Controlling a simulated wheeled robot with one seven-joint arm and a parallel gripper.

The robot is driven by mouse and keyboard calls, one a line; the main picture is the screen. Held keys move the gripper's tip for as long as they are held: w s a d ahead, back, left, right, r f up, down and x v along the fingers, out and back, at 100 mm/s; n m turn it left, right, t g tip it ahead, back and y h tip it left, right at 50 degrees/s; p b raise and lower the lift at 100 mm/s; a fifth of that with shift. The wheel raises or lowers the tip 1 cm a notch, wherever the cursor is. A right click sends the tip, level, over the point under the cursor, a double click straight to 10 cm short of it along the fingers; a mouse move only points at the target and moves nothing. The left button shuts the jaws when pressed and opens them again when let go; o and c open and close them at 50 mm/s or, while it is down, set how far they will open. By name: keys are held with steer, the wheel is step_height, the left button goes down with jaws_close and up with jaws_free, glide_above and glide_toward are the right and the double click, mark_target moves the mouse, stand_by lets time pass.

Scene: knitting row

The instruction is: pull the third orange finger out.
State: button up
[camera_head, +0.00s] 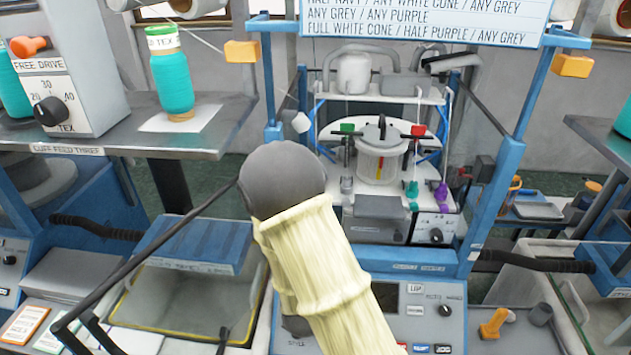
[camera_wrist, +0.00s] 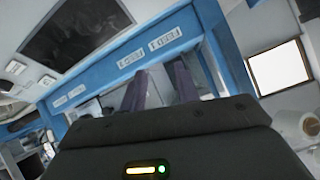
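I cannot make out a row of orange fingers for certain. My gripper (camera_wrist: 159,72) shows only in the wrist view. Its two purple-grey fingers stand apart with nothing between them, below a blue bar with white labels (camera_wrist: 173,38).
My cream-sleeved arm covers the middle of the head view and hides part of the machine front. A teal yarn cone (camera_head: 171,80) stands on the left shelf (camera_head: 130,135). A yellow-handled lever (camera_head: 493,322) and a control panel (camera_head: 425,315) are at lower right.

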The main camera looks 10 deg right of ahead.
step_height(320, 180, up, 10)
steer(key=s+a+n+t+h+p, duration=0.1)
steer(key=t+h+p, duration=0.1)
steer(key=t+p, duration=0.4)
steer(key=shift+a+r+p, duration=0.15)
steer(key=shift+a+p, duration=0.15)
steer(key=shift+p, duration=0.05)
steer(key=shift+w+b, duration=0.15)
steer(key=shift+b, duration=0.25)
steer(key=b+x, duration=0.4)
steer(key=x, duration=1.3)
steer(key=shift+w+r+b, duration=0.1)
steer(key=shift+w+b, duration=0.05)
steer(key=shift+b, duration=0.2)
